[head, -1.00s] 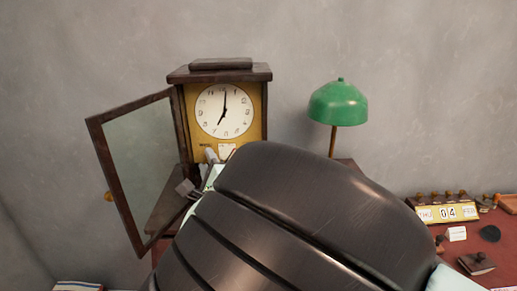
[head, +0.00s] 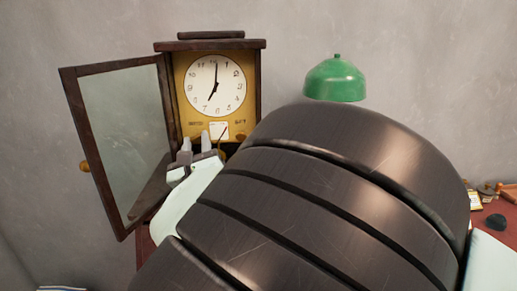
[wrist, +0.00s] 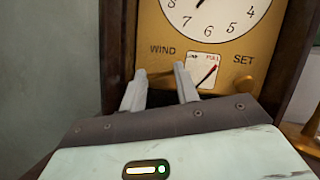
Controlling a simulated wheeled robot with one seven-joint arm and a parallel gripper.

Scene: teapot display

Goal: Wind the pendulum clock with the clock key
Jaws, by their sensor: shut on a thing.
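The pendulum clock (head: 180,100) stands upright against the wall with its glass door (head: 122,140) swung open to the left. Its white dial (head: 215,85) reads about seven. In the wrist view, the brass face plate (wrist: 220,40) carries the words WIND and SET, with a small gauge (wrist: 203,68) between them.
A green lamp (head: 335,80) stands right of the clock, partly hidden by my arm. A brass knob (wrist: 245,84) sits under SET. A dark round object (head: 495,221) lies on the red desk at the far right. My arm hides most of the desk.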

